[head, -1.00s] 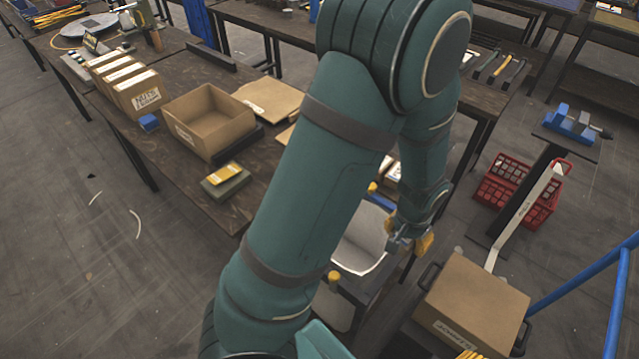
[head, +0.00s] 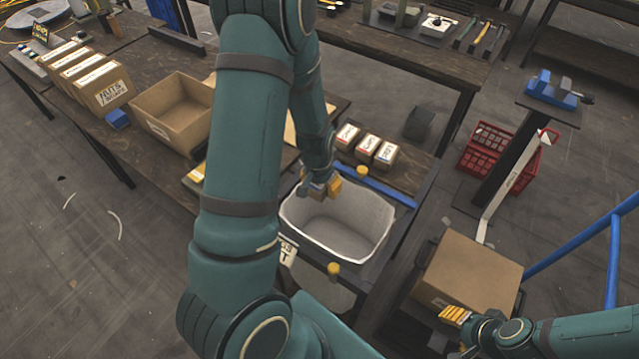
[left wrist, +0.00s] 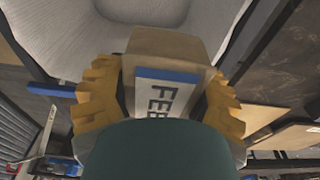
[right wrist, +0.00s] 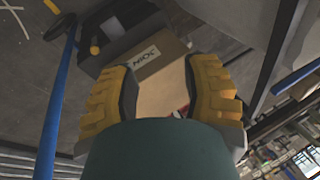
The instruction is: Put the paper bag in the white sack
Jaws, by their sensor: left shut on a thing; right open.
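My left gripper (head: 333,190) is over the back left rim of the white sack (head: 350,238) in the head view. It is shut on the paper bag, which is mostly hidden there. In the left wrist view the brown paper bag (left wrist: 168,46) sits between the yellow fingers (left wrist: 165,100), with a blue-striped white label lettered "FEB". The sack's pale interior (left wrist: 215,18) shows beyond the bag. The sack is open at the top, and its visible inside looks empty. My right gripper (head: 456,315) is open and empty, above the closed cardboard box (right wrist: 155,90).
Several small labelled packages (head: 366,146) stand on the dark table behind the sack. A blue bar (head: 385,187) and yellow knobs (head: 333,268) edge the sack's stand. The cardboard box (head: 470,268) and a blue rail (head: 570,285) are at right.

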